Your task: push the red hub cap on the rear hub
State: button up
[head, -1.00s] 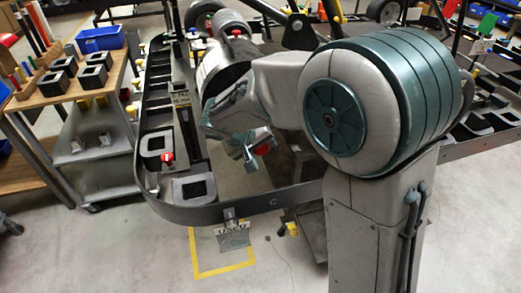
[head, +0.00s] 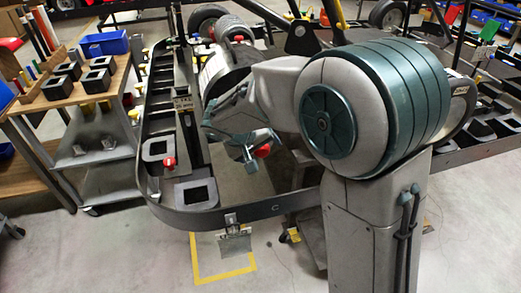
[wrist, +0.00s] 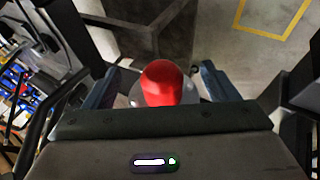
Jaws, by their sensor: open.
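The red hub cap (wrist: 160,84) shows in the wrist view as a rounded red piece between my two fingers. A grey round part (wrist: 188,92) shows around its base; I cannot tell whether the cap is seated on it. My gripper (wrist: 161,70) is open, with one blue-grey finger on each side of the cap and a visible gap on both sides. In the head view my gripper (head: 248,153) is beside a small red piece (head: 263,151), which it partly hides. The rear hub itself is not clearly seen.
A dark frame with a rounded tray end (head: 225,214) surrounds the gripper area. Another red piece (head: 169,162) sits on its left side. A wooden-topped cart (head: 60,100) with black blocks and a blue bin (head: 104,43) stands at the left.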

jog(key=v, duration=1.4)
jog(key=shift+w, duration=0.1)
jog(key=s+d+f+m+g+y+p, duration=0.1)
jog(key=s+d+m+y+p, duration=0.1)
jog(key=s+d, duration=0.6)
jog(key=s+d+f+m+g+y+p, duration=0.1)
jog(key=s+d+m+y+p, duration=0.1)
jog(key=s+d, duration=0.5)
jog(key=d, duration=0.5)
jog(key=shift+s+d+f+g+y, duration=0.3)
jog(key=shift+s+d+g, duration=0.1)
